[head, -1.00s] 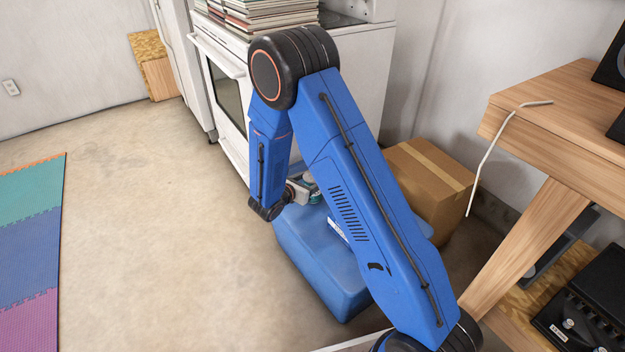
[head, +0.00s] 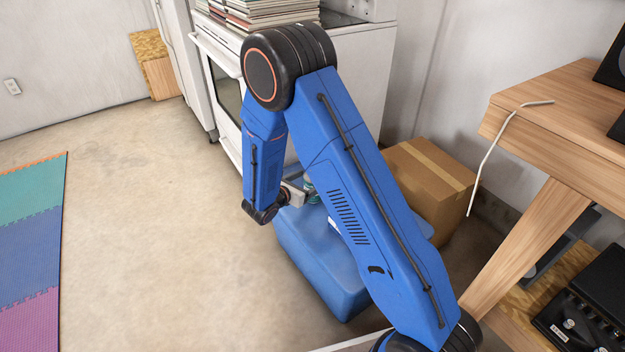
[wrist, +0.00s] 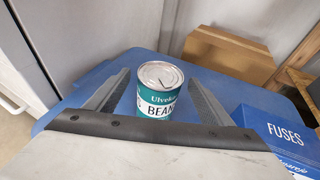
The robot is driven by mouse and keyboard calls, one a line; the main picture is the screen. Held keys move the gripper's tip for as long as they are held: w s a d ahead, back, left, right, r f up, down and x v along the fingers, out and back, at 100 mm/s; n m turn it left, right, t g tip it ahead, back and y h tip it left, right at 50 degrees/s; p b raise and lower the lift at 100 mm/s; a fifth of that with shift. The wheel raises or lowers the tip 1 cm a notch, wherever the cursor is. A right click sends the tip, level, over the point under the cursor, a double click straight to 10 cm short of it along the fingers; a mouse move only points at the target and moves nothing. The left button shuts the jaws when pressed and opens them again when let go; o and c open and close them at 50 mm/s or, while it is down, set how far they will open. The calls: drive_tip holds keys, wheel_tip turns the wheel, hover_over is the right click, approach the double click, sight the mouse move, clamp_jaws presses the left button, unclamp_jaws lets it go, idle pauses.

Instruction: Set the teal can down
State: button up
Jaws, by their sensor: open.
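The teal can (wrist: 158,95) has a white lower band with "BEANS" lettering. In the wrist view it stands upright on a blue surface (wrist: 90,80). My gripper (wrist: 160,85) is open, with one finger on each side of the can and a visible gap at both sides. In the head view my arm hides most of the can; a small teal part of it (head: 309,186) shows above the blue box-like support (head: 320,265).
A blue "FUSES" box (wrist: 280,138) stands close on the right in the wrist view. A cardboard box (head: 425,188) is behind the blue support. A white stove (head: 365,80) and a wooden desk (head: 560,120) flank it.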

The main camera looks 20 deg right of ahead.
drive_tip(key=v, duration=0.9)
drive_tip(key=s+d+r+m+g+y, duration=0.2)
drive_tip(key=s+d+r+m+g, duration=0.6)
drive_tip(key=s+d+r+m, duration=0.65)
drive_tip(key=s+r+m+t+y, duration=0.1)
drive_tip(key=s+r+m+y, duration=0.2)
drive_tip(key=s, duration=0.4)
drive_tip(key=s+r+m+t+y, duration=0.1)
drive_tip(key=s+r+m+y, duration=0.2)
drive_tip(key=s, duration=0.4)
drive_tip(key=s+d+r+m+t+y, duration=0.1)
drive_tip(key=s+r+m+y, duration=0.2)
drive_tip(key=s, duration=0.4)
drive_tip(key=shift+s+r+m, duration=0.35)
drive_tip(key=shift+r+m, duration=0.4)
drive_tip(key=shift+m, duration=0.5)
